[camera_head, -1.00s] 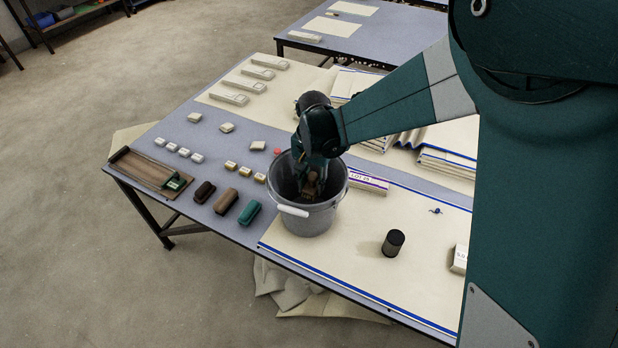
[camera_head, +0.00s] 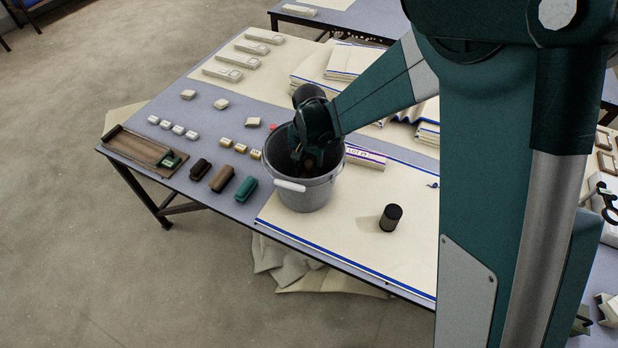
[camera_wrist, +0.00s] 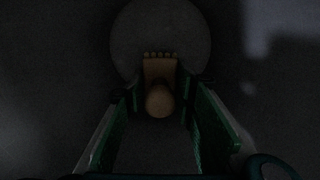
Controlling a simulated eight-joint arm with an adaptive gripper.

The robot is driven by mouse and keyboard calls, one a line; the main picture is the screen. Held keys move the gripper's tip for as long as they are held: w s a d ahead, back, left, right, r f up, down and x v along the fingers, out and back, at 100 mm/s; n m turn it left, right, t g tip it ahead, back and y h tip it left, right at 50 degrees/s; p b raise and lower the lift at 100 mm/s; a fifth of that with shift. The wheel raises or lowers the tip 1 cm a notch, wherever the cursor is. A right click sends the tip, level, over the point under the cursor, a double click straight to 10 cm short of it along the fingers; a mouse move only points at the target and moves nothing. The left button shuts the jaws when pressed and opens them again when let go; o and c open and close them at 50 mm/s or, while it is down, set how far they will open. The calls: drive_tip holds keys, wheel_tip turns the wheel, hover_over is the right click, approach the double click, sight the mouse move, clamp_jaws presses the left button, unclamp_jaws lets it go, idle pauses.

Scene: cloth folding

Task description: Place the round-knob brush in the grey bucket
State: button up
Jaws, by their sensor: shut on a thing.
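The grey bucket (camera_head: 308,196) stands on the table with its white handle grip at the front left. My gripper (camera_head: 308,160) reaches down inside its rim. In the wrist view the round-knob brush (camera_wrist: 160,100) shows its round tan knob and a row of bristle tufts beyond it. It lies between the green fingers of my gripper (camera_wrist: 160,108), which is shut on it. The bucket's dark inside surrounds both, with a paler round patch behind the brush. In the head view the brush is mostly hidden, and I cannot tell whether it touches the bottom.
A black cylinder (camera_head: 391,217) stands on the cream cloth (camera_head: 345,225) right of the bucket. A green block (camera_head: 246,189), other dark blocks and a wooden tray (camera_head: 135,150) lie to the left. A labelled bundle (camera_head: 365,158) lies just behind the bucket.

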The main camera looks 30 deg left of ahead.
sight(309, 162)
drive_tip(key=shift+f+b, duration=0.4)
drive_tip(key=shift+f, duration=1.35)
drive_tip(key=shift+f, duration=0.2)
drive_tip(key=o, duration=0.9)
drive_tip(key=shift+r, duration=0.15)
wheel_tip(309, 162, up, 12)
drive_tip(key=shift+r+p, duration=0.1)
drive_tip(key=shift+p, duration=1.1)
